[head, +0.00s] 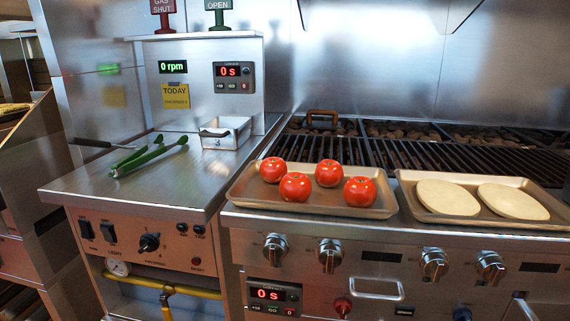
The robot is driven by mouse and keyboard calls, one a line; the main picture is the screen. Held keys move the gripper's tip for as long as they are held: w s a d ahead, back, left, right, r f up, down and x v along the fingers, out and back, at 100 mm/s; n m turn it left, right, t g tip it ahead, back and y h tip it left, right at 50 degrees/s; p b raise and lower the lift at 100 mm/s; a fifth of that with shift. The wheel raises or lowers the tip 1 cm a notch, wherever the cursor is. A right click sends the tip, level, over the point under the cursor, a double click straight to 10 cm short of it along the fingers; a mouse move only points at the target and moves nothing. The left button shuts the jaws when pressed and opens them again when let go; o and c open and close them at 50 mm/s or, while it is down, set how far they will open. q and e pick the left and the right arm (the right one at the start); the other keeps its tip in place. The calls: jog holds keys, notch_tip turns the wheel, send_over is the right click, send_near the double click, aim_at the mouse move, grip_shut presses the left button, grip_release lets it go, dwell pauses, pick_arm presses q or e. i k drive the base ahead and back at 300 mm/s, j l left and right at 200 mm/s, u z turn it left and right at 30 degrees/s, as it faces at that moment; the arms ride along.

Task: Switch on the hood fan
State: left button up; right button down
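A control panel (178,258) is on the front of the left steel counter. It carries a black rocker switch (86,229) at its left end and a second black rocker switch (108,232) beside it, with a label below that seems to read LIGHT. A black rotary knob (149,242) is to their right. The small labels and the switch positions are too small to read surely. A green display (173,67) on the upright panel behind the counter reads 0 rpm. Part of the hood (390,12) shows at the top edge. Neither of my grippers is in view.
Green-handled tongs (147,155) and a small steel pan (226,132) lie on the left counter. A tray (238,196) of several tomatoes and a tray (412,203) with two pale flat pieces sit before the grill grate (400,152). A yellow pipe (195,292) runs below the panel.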

aim_at(86, 232)
jog(key=u, duration=1.35)
jog(key=i+j+u, duration=0.25)
jog(key=i+j, duration=0.2)
jog(key=j, duration=0.15)
